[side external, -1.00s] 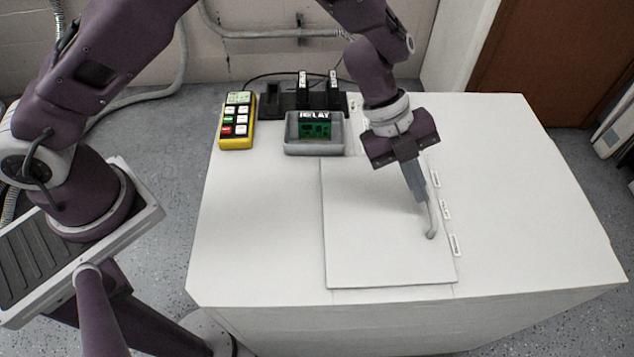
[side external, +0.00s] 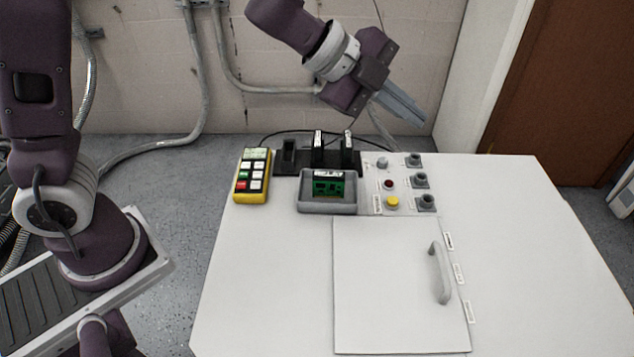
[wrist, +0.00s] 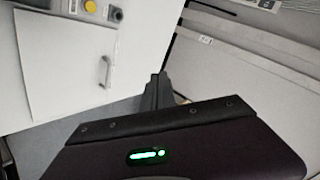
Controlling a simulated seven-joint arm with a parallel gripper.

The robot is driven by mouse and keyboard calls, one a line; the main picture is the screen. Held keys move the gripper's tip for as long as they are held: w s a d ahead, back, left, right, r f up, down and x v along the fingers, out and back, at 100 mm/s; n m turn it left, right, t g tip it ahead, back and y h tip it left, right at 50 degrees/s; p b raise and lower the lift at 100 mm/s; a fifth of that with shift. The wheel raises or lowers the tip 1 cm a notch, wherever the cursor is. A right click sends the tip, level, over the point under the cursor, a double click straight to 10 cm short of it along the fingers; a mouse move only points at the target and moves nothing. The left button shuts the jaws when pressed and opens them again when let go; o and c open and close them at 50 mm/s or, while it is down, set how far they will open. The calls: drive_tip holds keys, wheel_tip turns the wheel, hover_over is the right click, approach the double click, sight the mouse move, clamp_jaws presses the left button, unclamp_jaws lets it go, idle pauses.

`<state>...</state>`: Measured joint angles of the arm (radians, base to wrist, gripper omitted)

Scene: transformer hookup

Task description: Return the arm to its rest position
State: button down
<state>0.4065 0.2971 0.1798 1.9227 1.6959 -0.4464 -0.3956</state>
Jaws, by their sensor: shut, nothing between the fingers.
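My gripper (side external: 408,108) is raised above the far edge of the white cabinet (side external: 260,290), near the back wall. It is shut and empty, and it is clear of everything. In the wrist view my gripper's fingers (wrist: 157,90) also show together. The flat white door (side external: 385,290) on the cabinet top lies closed, with a curved grey handle (side external: 440,272) near its right side. The door also shows at the upper left of the wrist view (wrist: 65,60).
A yellow handheld keypad (side external: 253,176) and a grey tray (side external: 327,205) holding a green relay board (side external: 328,187) stand at the back left. Black holders (side external: 290,160) stand behind. A panel with a yellow button (side external: 392,202) and grey sockets (side external: 420,180) is beside the tray. The cabinet's right side is clear.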

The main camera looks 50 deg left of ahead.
drive_tip(key=a+r+n+t+y, duration=0.3)
drive_tip(key=a+r+n+t, duration=0.15)
drive_tip(key=a+r, duration=0.25)
drive_tip(key=s+a+r+n+g+y, duration=0.2)
drive_tip(key=s+a+n+y, duration=0.4)
drive_tip(key=s+a+n, duration=0.5)
drive_tip(key=s+d+f+n+g+h, duration=0.1)
drive_tip(key=s+f+n+g, duration=0.1)
drive_tip(key=s, duration=0.7)
drive_tip(key=s+d+f+n+g, duration=0.1)
drive_tip(key=s+f+n+g, duration=0.1)
drive_tip(key=s, duration=0.6)
wheel_tip(320, 180, down, 2)
drive_tip(key=shift+s+d+f+n+g+h, duration=0.1)
drive_tip(key=shift+s+d+n+g+h, duration=0.05)
drive_tip(key=shift+s+n+g+h, duration=0.25)
